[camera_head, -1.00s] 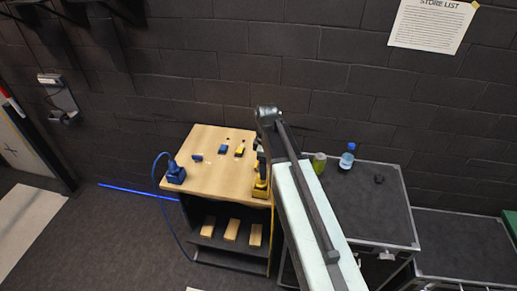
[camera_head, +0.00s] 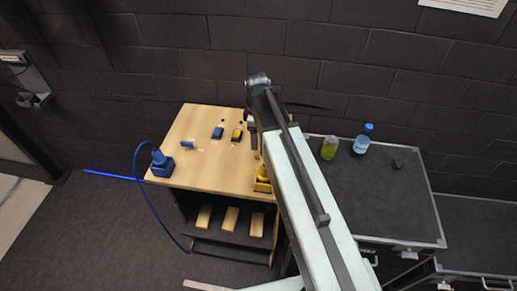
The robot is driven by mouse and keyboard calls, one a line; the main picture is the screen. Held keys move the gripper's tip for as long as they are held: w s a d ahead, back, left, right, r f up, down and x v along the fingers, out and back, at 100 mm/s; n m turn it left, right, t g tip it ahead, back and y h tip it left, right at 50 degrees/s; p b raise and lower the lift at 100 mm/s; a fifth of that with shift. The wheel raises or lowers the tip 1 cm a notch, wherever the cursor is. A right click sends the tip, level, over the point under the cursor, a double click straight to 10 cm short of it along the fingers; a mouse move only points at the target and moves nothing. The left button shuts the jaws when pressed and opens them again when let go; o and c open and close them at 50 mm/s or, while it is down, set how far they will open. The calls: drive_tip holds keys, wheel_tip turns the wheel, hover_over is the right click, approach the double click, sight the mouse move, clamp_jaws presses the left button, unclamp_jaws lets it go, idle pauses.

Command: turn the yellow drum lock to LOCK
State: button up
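A wooden-topped bench (camera_head: 203,172) stands against the wall. A yellow fixture (camera_head: 263,179) sits at its front right corner, partly covered by my arm; I cannot read any mark on it. A smaller yellow block (camera_head: 237,135) with a dark part lies further back. A blue fixture (camera_head: 161,165) with a cable stands at the front left corner. My arm reaches over the bench's right edge and bends down there. My gripper (camera_head: 254,146) points down close above or behind the yellow fixture; its fingers are too small and hidden to tell open from shut.
A blue block (camera_head: 218,133) and a small blue piece (camera_head: 187,145) lie on the bench. Several wooden blocks (camera_head: 230,219) sit on the shelf below.

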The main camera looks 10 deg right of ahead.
sight(257, 153)
drive_tip(key=shift+w+f, duration=0.1)
drive_tip(key=shift+s+d+f+b, duration=0.2)
drive_tip(key=shift+f+b, duration=0.1)
drive_tip(key=shift+b, duration=0.1)
wheel_tip(257, 153, down, 7)
drive_tip(key=b, duration=0.7)
drive_tip(key=shift+w+f, duration=0.1)
